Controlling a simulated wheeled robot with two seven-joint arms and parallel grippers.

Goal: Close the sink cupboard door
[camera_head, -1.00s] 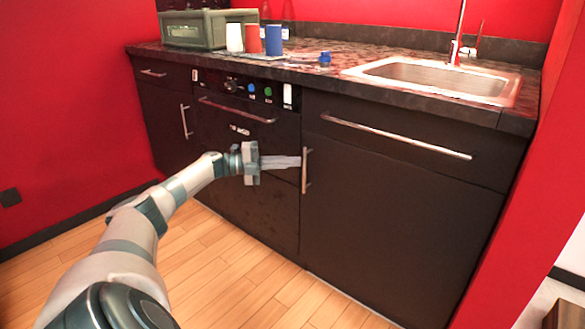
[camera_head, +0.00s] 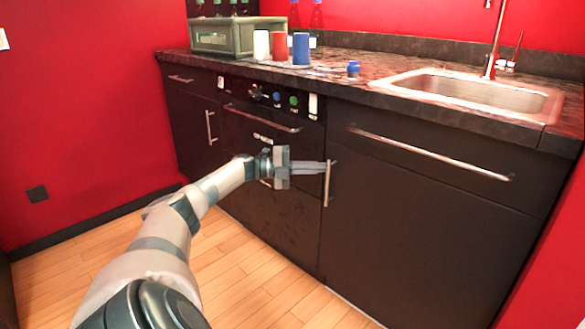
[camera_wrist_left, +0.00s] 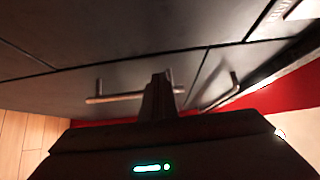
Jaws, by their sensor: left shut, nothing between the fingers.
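The sink cupboard door (camera_head: 410,235) is a dark panel below the sink, with a vertical metal handle (camera_head: 329,184) on its left edge. It looks flush with the cabinet front. My left gripper (camera_head: 326,166) is shut and empty, its fingertips at the upper part of the handle. In the left wrist view the shut fingers (camera_wrist_left: 158,98) stand in front of a bar handle (camera_wrist_left: 125,97). I cannot tell whether they touch it. My right gripper is not in view.
A drawer with a long handle (camera_head: 430,153) lies above the door. The oven front (camera_head: 270,215) is to its left. The sink (camera_head: 470,92) and several cups, including a blue one (camera_head: 301,49), are on the countertop. Wooden floor (camera_head: 245,290) is clear.

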